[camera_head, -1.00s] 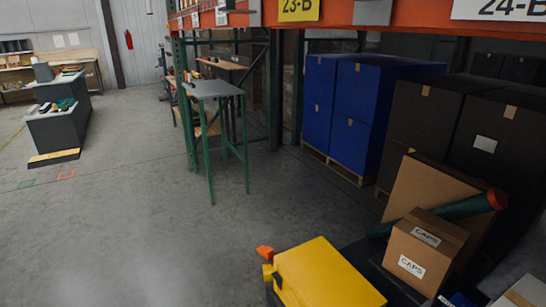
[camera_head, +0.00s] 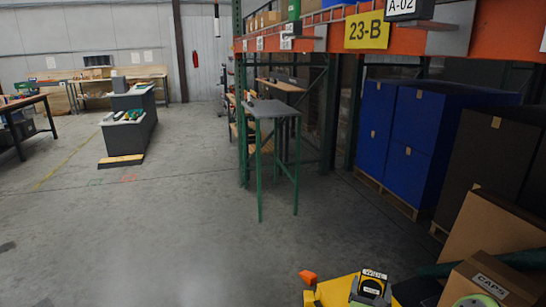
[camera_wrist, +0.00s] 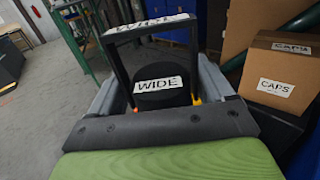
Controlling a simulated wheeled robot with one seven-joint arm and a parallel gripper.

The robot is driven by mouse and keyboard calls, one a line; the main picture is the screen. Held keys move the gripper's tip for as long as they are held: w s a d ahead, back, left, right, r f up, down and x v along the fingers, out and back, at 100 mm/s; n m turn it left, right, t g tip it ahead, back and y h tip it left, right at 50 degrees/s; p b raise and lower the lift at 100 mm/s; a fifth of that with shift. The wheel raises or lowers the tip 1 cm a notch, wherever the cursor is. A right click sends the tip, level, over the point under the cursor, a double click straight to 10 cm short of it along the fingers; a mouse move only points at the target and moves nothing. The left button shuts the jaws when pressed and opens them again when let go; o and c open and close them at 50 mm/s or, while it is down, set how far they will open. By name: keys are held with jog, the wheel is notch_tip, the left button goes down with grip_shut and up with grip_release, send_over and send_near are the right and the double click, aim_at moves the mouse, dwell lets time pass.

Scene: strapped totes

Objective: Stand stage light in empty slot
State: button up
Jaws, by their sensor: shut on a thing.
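The stage light is black, with a round head (camera_wrist: 160,84) and a square yoke bearing white WIDE labels. In the wrist view it sits between the grey fingers of my gripper (camera_wrist: 163,92), which is shut on it. In the head view the stage light (camera_head: 371,284) shows at the bottom edge, above a yellow surface. It looks roughly upright. An empty slot cannot be made out in either view.
A narrow green-legged stand (camera_head: 272,108) is beside the orange rack beam (camera_head: 437,37). Blue totes (camera_head: 409,135) stand on a pallet at right. A CAPS carton (camera_head: 490,281) is at lower right. A grey stepped counter (camera_head: 130,132) stands far left. Open floor lies between.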

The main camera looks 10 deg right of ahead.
jog(key=a+r+n+t+y, duration=0.1)
jog(key=a+r+n+y, duration=0.3)
jog(key=a, duration=0.6)
jog(key=a+r+n+t+y, duration=0.2)
jog(key=a+r+y, duration=0.35)
jog(key=a, duration=0.45)
notch_tip(320, 180, up, 13)
jog(key=p, duration=1.3)
jog(key=shift+d+r+p, duration=0.15)
jog(key=shift+p, duration=0.2)
jog(key=shift+w, duration=0.1)
